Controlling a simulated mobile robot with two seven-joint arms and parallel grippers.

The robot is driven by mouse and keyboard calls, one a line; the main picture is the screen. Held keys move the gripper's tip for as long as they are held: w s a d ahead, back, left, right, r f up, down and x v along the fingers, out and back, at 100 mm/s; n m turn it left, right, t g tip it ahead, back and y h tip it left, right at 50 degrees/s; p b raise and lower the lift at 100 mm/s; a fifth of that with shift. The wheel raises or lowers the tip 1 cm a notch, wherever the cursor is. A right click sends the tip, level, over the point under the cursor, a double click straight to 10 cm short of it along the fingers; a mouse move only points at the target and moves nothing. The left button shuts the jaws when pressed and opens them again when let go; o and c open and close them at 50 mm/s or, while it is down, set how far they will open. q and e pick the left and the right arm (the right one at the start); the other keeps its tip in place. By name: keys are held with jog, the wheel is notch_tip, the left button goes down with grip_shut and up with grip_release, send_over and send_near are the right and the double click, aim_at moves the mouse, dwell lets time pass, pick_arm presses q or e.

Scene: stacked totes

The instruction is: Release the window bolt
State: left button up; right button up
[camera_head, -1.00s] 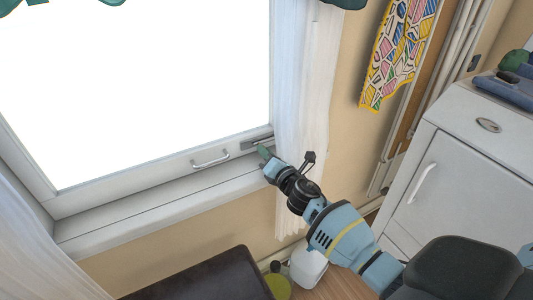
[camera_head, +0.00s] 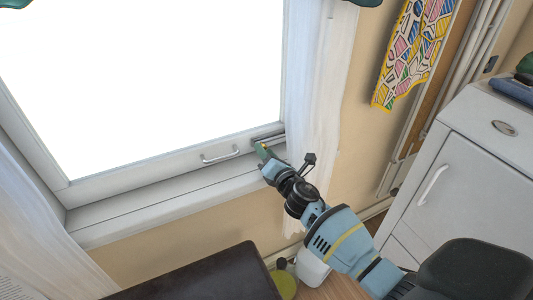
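The window (camera_head: 150,168) has a white frame with a bright pane. A metal handle (camera_head: 220,155) sits on its lower rail. A small dark grey bolt (camera_head: 268,138) is mounted at the lower right corner of the frame. My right gripper (camera_head: 262,148) reaches up from the lower right, with its greenish fingertips at the bolt. The fingertips overlap the bolt in the view; I cannot tell whether they touch it or are open or shut. My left gripper is not in view.
White curtains (camera_head: 318,110) hang right and left of the window. A white cabinet (camera_head: 470,190) stands at the right. A dark brown surface (camera_head: 205,275) lies below the sill (camera_head: 160,205).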

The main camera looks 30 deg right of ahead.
jog(key=s+p, duration=0.1)
jog(key=s, duration=0.6)
jog(key=shift+s+a, duration=0.25)
jog(key=shift+s, duration=0.1)
